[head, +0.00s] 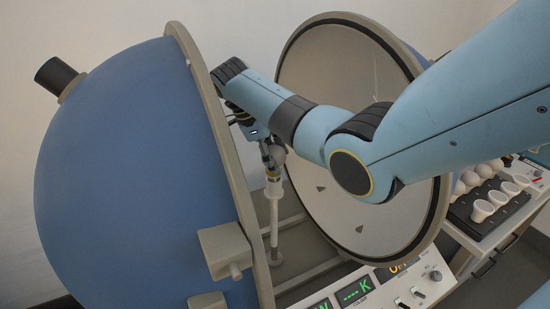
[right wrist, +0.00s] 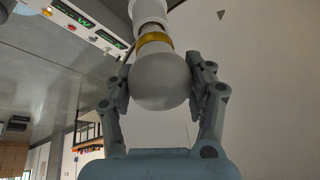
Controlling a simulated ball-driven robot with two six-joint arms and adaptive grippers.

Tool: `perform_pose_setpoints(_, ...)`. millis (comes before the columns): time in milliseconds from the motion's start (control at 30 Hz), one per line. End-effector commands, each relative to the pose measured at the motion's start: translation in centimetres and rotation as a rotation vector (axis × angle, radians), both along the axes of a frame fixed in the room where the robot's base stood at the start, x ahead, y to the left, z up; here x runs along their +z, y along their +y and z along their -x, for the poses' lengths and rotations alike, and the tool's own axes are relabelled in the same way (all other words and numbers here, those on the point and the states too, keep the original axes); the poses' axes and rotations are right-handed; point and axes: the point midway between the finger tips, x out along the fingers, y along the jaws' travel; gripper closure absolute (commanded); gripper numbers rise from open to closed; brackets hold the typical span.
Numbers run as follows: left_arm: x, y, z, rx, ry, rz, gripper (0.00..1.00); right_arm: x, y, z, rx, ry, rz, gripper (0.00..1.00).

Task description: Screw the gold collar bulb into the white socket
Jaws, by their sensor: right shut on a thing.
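The gold collar bulb has a frosted white globe (right wrist: 158,82) and a gold band (right wrist: 153,40) at its neck. My right gripper (right wrist: 160,76) is shut on the globe, with one finger on each side. In the head view the gripper (head: 269,150) is inside the opened sphere and partly hidden by my own arm; the grey-white globe (head: 278,154) shows there. The bulb's base lines up with the white socket (right wrist: 148,11) atop a thin white post (head: 274,215). How far the base sits in the socket cannot be told. My left gripper is not in view.
A blue half sphere (head: 125,180) with a latch (head: 226,251) stands at left; the other half, white inside (head: 345,85), stands open close behind my arm. A control panel (head: 385,290) with green displays is in front. Several white bulbs (head: 483,210) stand in a dark tray at right.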

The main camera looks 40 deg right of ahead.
Motion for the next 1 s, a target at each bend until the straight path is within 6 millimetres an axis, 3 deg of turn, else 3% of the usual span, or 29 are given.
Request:
perform_pose_setpoints(200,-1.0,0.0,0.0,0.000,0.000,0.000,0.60,-0.2,0.0,0.2,-0.375,0.004,0.001,0.79)
perform_pose_setpoints(500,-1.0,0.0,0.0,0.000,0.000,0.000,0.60,-0.1,0.0,0.2,-0.445,0.000,0.002,0.79)
perform_pose_setpoints(533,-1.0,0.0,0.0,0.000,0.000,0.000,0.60,-0.1,0.0,0.2,-0.445,0.000,0.002,0.46)
perform_pose_setpoints(667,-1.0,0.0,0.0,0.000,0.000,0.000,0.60,-0.1,0.0,0.2,-0.443,-0.001,0.002,0.29)
perform_pose_setpoints(900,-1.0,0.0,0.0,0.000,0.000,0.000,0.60,-0.1,0.0,0.2,-0.440,-0.003,0.001,0.27)
perform_pose_setpoints(1000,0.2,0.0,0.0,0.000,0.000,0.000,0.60,0.3,0.1,0.2,-0.378,-0.002,-0.001,0.27)
